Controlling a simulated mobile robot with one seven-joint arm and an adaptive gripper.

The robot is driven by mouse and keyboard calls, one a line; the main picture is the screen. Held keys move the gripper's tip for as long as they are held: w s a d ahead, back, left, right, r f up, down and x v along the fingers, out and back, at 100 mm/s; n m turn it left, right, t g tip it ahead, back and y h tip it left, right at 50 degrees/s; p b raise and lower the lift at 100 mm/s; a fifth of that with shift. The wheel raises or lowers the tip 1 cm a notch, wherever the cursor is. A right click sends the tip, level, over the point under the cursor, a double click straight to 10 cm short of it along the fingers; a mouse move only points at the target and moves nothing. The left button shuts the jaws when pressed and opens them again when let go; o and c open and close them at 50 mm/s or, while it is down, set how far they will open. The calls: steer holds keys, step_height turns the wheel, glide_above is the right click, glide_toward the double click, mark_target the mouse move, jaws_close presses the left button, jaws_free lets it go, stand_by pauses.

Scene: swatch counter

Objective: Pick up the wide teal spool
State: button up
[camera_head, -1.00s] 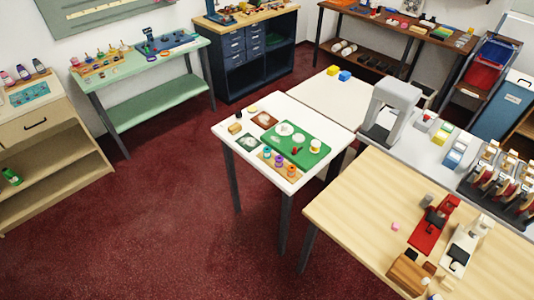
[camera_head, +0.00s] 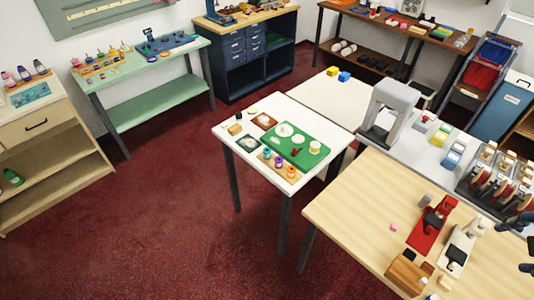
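A small spool with a teal-blue look (camera_head: 267,154) stands at the far end of a short row on a wooden strip on the white table. A purple spool (camera_head: 279,161) and an orange one (camera_head: 291,171) stand beside it. They are too small for me to judge which is wide. Dark parts of my gripper (camera_head: 524,245) show at the right edge, cut off by the frame, near the light wood table and far from these spools. I cannot see its fingers well enough to tell open from shut, or whether it holds anything.
A green mat (camera_head: 314,159) with white round pieces lies beside the row. The light wood table (camera_head: 350,220) carries a red device (camera_head: 432,222) and a white one (camera_head: 457,247). A grey arch-shaped machine (camera_head: 391,105) stands behind. Red floor (camera_head: 180,220) is open at left.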

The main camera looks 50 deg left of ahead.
steer(key=w+a+r+g+p, duration=0.2)
steer(key=w+a, duration=1.5)
steer(key=a, duration=0.2)
steer(key=w+a+f+n+g+p, duration=0.1)
steer(key=w+a+f, duration=0.25)
steer(key=a, duration=0.65)
steer(key=w+a+f+p, duration=0.1)
steer(key=w+a+f, duration=0.25)
steer(key=a, duration=0.65)
steer(key=g+p, duration=0.2)
steer(key=p, duration=0.2)
glide_above(267, 150)
step_height(267, 150, down, 29)
steer(key=shift+s+d+n+h, duration=0.1)
steer(key=shift+n+h, duration=0.2)
steer(key=shift+h, duration=0.1)
steer(key=shift+f, duration=0.15)
steer(key=shift+f, duration=4.2)
